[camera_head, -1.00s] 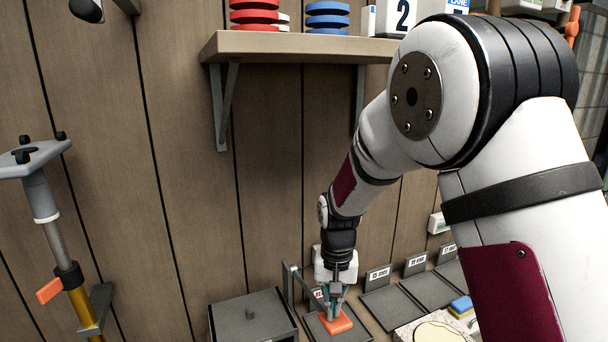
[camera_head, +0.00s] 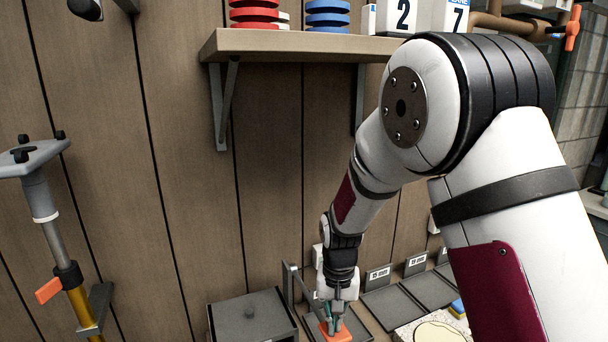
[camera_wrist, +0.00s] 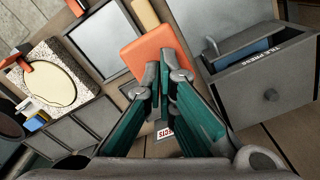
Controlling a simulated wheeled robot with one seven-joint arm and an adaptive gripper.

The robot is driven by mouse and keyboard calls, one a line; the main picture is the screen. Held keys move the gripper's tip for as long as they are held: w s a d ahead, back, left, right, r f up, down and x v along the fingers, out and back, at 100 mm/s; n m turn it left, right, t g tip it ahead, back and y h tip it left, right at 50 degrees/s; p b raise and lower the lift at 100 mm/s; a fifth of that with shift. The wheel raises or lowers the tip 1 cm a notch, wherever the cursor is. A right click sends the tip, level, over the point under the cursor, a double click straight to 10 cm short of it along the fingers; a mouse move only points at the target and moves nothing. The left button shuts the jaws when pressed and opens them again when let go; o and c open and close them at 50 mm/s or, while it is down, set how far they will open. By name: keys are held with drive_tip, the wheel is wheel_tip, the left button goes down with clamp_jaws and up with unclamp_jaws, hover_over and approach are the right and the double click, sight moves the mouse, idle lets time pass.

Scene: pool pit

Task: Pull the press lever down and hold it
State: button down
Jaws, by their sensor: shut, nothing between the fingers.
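The flat orange pad (camera_wrist: 146,48), apparently the press lever's handle, lies under my fingertips in the wrist view. It also shows low in the head view (camera_head: 337,335). My gripper (camera_wrist: 167,78) is shut with nothing between its fingers. Its tips overlap the pad's near edge and seem to press on it; exact contact is hard to see. In the head view my gripper (camera_head: 337,311) points down onto the pad.
Grey trays (camera_head: 388,308) with label cards lie right of my gripper. A speckled board with a pale round patch (camera_wrist: 54,80) is at the wrist view's left. A wooden shelf (camera_head: 300,46) overhangs above. A column with an orange handle (camera_head: 47,290) stands far left.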

drive_tip(key=shift+f+b, duration=0.7)
drive_tip(key=shift+f, duration=2.2)
drive_tip(key=shift+f, duration=0.1)
